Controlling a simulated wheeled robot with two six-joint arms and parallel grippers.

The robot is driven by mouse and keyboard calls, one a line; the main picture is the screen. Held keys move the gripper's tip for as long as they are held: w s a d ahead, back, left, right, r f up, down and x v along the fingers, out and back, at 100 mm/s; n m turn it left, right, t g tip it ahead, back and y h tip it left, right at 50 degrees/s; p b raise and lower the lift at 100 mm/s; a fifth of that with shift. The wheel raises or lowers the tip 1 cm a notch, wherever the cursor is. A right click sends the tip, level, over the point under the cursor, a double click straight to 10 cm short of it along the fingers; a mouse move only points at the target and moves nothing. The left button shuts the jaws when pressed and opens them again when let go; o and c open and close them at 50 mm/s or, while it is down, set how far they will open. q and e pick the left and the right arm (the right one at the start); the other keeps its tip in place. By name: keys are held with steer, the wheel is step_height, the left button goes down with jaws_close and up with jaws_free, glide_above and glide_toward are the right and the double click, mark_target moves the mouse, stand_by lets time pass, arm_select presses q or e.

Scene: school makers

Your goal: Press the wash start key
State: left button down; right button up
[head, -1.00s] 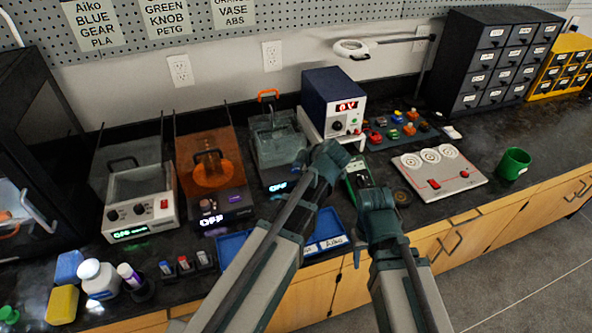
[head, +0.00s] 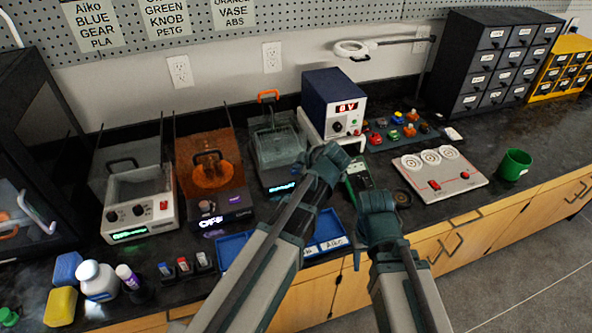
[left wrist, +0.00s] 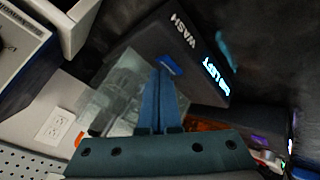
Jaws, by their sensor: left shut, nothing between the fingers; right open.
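The wash station (head: 277,148) is a dark box with a clear tank and an orange handle, at the back middle of the bench. Its lit display (head: 282,187) shows cyan text. In the left wrist view, the front panel (left wrist: 185,50) reads WASH, with a blue key (left wrist: 169,65) and a cyan display (left wrist: 217,83) that seems to end in LIFT. My left gripper (left wrist: 160,72) is shut and empty, its blue fingertips right at the key; I cannot tell whether they touch. My right gripper (head: 377,218) is open and empty, over the bench's front edge.
An orange-tank station (head: 209,172) and a white bath (head: 138,195) stand left of the wash station. A blue power supply (head: 335,95) stands right. Blue trays (head: 232,248) lie in front. A white panel with dials (head: 438,174) and green cup (head: 514,164) are farther right.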

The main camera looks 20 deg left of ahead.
mark_target(279, 144)
arm_select(q)
steer(key=shift+r+p, duration=0.45)
steer(key=shift+r, duration=0.15)
step_height(279, 144, up, 6)
steer(key=p, duration=0.6)
stand_by(0.6)
